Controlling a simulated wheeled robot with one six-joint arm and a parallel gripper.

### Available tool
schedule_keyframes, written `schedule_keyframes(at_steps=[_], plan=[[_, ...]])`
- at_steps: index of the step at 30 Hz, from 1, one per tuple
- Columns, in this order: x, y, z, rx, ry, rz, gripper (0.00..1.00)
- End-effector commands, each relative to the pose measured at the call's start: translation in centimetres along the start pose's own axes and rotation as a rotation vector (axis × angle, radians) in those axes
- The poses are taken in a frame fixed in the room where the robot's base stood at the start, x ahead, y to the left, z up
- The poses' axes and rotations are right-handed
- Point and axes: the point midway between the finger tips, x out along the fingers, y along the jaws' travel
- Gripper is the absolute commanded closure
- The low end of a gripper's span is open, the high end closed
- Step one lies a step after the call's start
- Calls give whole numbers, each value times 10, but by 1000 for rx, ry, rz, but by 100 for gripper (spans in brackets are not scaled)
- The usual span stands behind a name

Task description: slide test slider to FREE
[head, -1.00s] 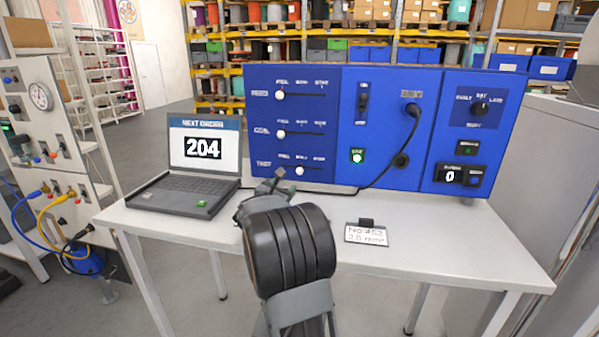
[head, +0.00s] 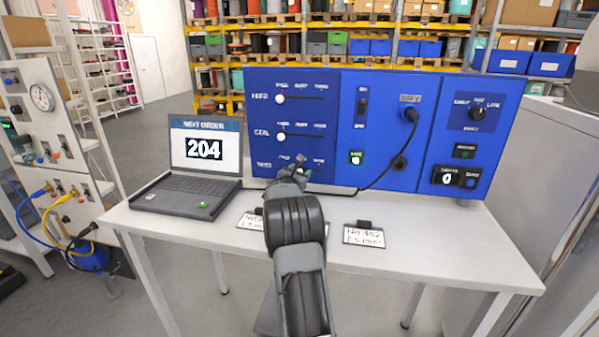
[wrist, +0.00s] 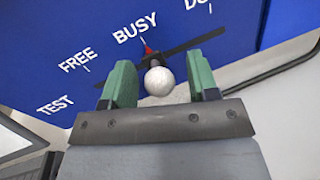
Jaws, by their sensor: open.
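The blue panel (head: 320,110) has three slider rows on its left part, with the TEST row (head: 264,164) lowest. In the wrist view the white round test knob (wrist: 159,81) sits on its dark slot (wrist: 205,41) at the BUSY mark, with FREE (wrist: 78,61) to its left. The two green fingers of my gripper (wrist: 160,84) stand open on either side of the knob, with gaps visible. In the head view my gripper (head: 299,168) is at the TEST row and hides the knob.
Two upper sliders have white knobs (head: 281,99) and (head: 282,137) at their left ends. A laptop (head: 190,185) reading 204 stands left. Label cards (head: 363,235) lie on the white table (head: 440,245). A black cable (head: 392,160) hangs from the panel.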

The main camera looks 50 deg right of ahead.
Motion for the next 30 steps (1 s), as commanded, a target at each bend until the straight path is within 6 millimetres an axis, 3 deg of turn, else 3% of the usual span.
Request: schedule_keyframes(at_steps=[9,26,30], plan=[[1,0,0,0,0,0,47],[1,0,0,0,0,0,100],[1,0,0,0,0,0,100]])
